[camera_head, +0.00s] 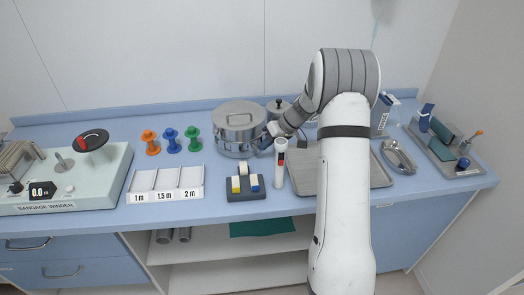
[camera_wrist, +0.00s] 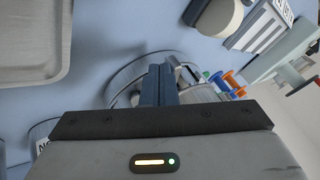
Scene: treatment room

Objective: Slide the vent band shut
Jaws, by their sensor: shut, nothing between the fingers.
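A round metal drum (camera_head: 238,121) with a handled lid stands at the back of the blue counter, left of my arm. A band runs around its side wall; how far its vents are covered cannot be made out. My gripper (camera_head: 265,144) is at the drum's lower right side, close to the wall; contact cannot be told. In the wrist view the two dark fingers of my gripper (camera_wrist: 158,84) are together with nothing between them. The drum (camera_wrist: 124,80) shows as a curved metal edge behind them, largely hidden by the fingers and gripper body.
A smaller lidded pot (camera_head: 277,106) stands behind my wrist. A white cylinder (camera_head: 280,165) with a red mark and a dark block (camera_head: 245,195) are in front. A metal tray (camera_head: 305,182) lies right. Coloured spools (camera_head: 171,140) stand left of the drum.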

